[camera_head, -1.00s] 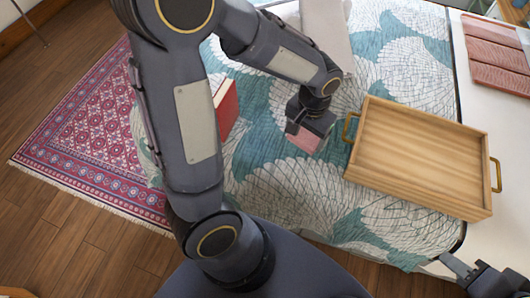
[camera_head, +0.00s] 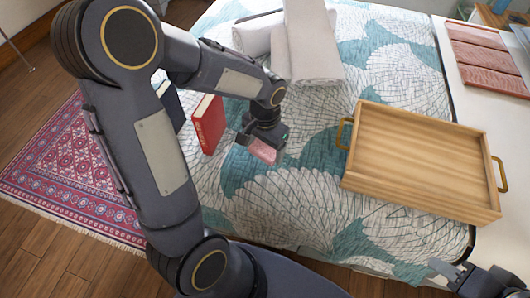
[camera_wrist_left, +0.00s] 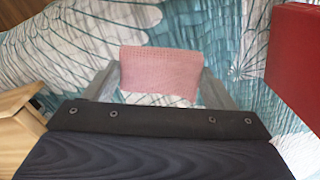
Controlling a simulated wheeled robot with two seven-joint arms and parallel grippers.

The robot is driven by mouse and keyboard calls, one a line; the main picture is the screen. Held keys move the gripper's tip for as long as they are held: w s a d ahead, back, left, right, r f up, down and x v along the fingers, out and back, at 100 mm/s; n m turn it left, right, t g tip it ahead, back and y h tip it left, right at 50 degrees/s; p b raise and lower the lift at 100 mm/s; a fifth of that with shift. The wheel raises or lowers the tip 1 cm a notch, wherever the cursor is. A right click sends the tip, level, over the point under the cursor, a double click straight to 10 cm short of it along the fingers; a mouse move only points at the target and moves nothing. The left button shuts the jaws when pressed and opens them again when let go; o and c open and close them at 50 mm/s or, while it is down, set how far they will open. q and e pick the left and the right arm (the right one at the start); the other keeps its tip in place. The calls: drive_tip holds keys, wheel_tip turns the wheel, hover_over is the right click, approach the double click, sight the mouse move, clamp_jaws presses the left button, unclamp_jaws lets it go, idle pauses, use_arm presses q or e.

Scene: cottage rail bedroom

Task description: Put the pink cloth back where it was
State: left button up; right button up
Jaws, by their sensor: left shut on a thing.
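The pink cloth (camera_head: 264,151) is a small folded piece with a knitted-looking texture. My left gripper (camera_head: 262,145) is shut on it and holds it over the patterned bedspread, between the red book and the wooden tray. In the left wrist view the cloth (camera_wrist_left: 160,73) spans the space between the two grey fingers. Whether it touches the bedspread I cannot tell. My right gripper (camera_head: 452,272) shows only partly at the bottom right corner, away from the cloth, and its jaw state is unclear.
A wooden tray (camera_head: 420,160) with brass handles lies on the bed at right. A red book (camera_head: 209,124) and a dark book (camera_head: 171,105) stand left of the cloth. White rolled towels (camera_head: 312,45) lie behind. Brick-red folded pieces (camera_head: 485,68) rest on the white surface at far right.

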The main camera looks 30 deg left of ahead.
sight(265, 152)
use_arm(q)
drive_tip(key=shift+w+a+f, duration=0.2)
drive_tip(key=shift+w+f, duration=0.15)
drive_tip(key=shift+f, duration=0.15)
drive_tip(key=shift+w+a+f, duration=0.2)
drive_tip(key=shift+w+f, duration=0.1)
drive_tip(key=shift+f, duration=0.15)
drive_tip(key=shift+w+a+f+b, duration=0.1)
drive_tip(key=shift+w+f+b, duration=0.1)
drive_tip(key=shift+f, duration=0.75)
drive_tip(key=shift+w+a+f+b, duration=0.1)
drive_tip(key=shift+f+b, duration=0.1)
drive_tip(key=shift+f, duration=0.7)
drive_tip(key=shift+f, duration=0.2)
drive_tip(key=o, duration=0.9)
drive_tip(key=shift+d, duration=0.1)
drive_tip(key=shift+o, duration=0.2)
drive_tip(key=shift+r, duration=0.2)
